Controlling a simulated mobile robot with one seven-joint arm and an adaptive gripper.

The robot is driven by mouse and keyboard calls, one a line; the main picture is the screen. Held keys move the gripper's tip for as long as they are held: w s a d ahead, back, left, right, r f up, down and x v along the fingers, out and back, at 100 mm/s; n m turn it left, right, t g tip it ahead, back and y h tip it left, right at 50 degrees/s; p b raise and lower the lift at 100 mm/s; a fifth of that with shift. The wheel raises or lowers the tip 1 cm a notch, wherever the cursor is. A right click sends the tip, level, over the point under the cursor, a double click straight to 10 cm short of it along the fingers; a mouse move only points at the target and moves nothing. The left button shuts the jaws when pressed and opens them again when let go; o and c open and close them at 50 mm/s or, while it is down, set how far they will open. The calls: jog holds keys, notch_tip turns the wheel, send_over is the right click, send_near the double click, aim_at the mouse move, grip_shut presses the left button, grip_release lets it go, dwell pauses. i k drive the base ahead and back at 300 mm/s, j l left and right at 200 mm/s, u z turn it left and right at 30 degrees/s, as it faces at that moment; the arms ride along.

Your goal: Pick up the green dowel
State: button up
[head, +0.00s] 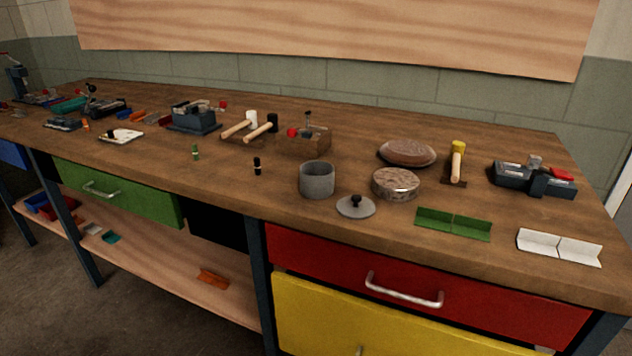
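A small green upright piece (195,152), which looks like the green dowel, stands on the wooden workbench (140,170) left of centre, close to the front edge above the green drawer. It is small in the picture, so its fine shape is hard to tell. Nothing touches it. My gripper is not in view.
A similar black piece (257,165) stands to its right. The bench top around the green piece is clear.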

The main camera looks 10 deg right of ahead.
aim_at(195, 147)
jog(key=i+l+u, duration=0.1)
jog(key=i+u, duration=0.25)
jog(key=i, duration=0.5)
jog(key=z, duration=0.2)
jog(key=j+z, duration=1.05)
jog(key=j, duration=0.25)
jog(key=k+j+z, duration=0.1)
jog(key=j, duration=0.25)
jog(key=k+j+z, duration=0.1)
jog(key=j, duration=0.25)
jog(key=k+j, duration=0.1)
jog(key=j, duration=0.2)
jog(key=k+j, duration=0.1)
jog(key=j, duration=0.25)
jog(key=k+j, duration=0.1)
jog(key=j, duration=0.2)
